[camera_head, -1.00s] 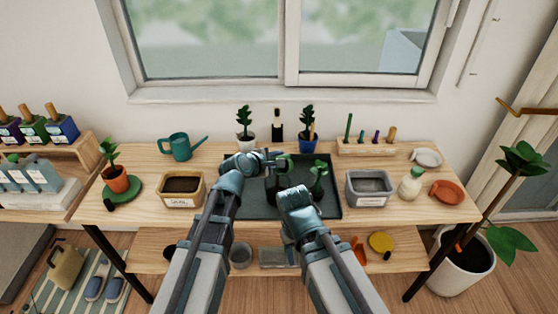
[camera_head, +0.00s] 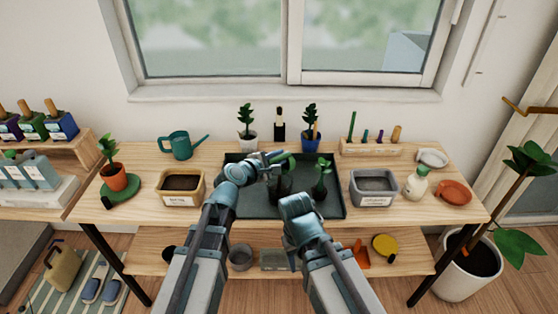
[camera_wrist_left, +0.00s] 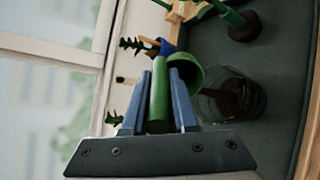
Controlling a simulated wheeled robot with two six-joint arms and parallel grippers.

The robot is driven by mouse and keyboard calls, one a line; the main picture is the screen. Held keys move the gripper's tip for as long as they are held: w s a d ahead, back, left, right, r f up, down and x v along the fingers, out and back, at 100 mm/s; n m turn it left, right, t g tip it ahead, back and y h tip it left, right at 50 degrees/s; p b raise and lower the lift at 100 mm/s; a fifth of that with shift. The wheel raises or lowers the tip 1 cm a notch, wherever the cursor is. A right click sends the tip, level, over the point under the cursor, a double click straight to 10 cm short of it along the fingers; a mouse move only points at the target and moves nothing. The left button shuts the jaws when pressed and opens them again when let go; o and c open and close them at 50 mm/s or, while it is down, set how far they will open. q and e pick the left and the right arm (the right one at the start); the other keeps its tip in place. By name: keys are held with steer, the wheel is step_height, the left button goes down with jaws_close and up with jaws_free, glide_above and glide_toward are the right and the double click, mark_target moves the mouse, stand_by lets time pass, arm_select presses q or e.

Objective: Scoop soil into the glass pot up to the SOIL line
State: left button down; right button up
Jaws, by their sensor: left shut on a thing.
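My left gripper (camera_head: 270,157) is shut on the handle of a green scoop (camera_wrist_left: 158,95) above the dark tray (camera_head: 240,202). The scoop's rounded head (camera_wrist_left: 190,66) tips close beside the glass pot's rim in the left wrist view; touching or apart I cannot tell. The glass pot (camera_wrist_left: 254,101) stands on the tray with dark brown soil inside. Its SOIL line cannot be read. A tan soil bin (camera_head: 180,199) stands left of the tray. My right gripper (camera_head: 297,206) hangs over the tray's front; its fingers are unclear.
A small leafy plant with a dark root ball (camera_head: 320,183) stands on the tray right of the pot. A grey bin (camera_head: 374,200) stands to its right. Potted plants (camera_head: 247,131), a teal watering can (camera_head: 181,146) and a tool rack (camera_head: 370,149) line the back.

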arm_select(q)
steer(key=shift+s+a+f+t+h+b, duration=0.15)
steer(key=shift+s+a+t+h+b, duration=0.35)
steer(key=shift+b, duration=0.8)
steer(key=shift+w+d, duration=0.15)
steer(key=shift+d, duration=0.05)
stand_by(0.4)
steer(key=shift+r, duration=0.2)
steer(key=g+y+p, duration=0.1)
steer(key=p, duration=0.3)
steer(key=r+g+y+p, duration=0.1)
steer(key=g+p, duration=0.1)
steer(key=p, duration=0.2)
steer(key=shift+w+r+y+p, duration=0.1)
steer(key=shift+r+y+p, duration=0.05)
steer(key=shift+y+p, duration=0.2)
steer(key=shift+p, duration=0.35)
steer(key=shift+g, duration=0.3)
steer(key=shift+f, duration=0.2)
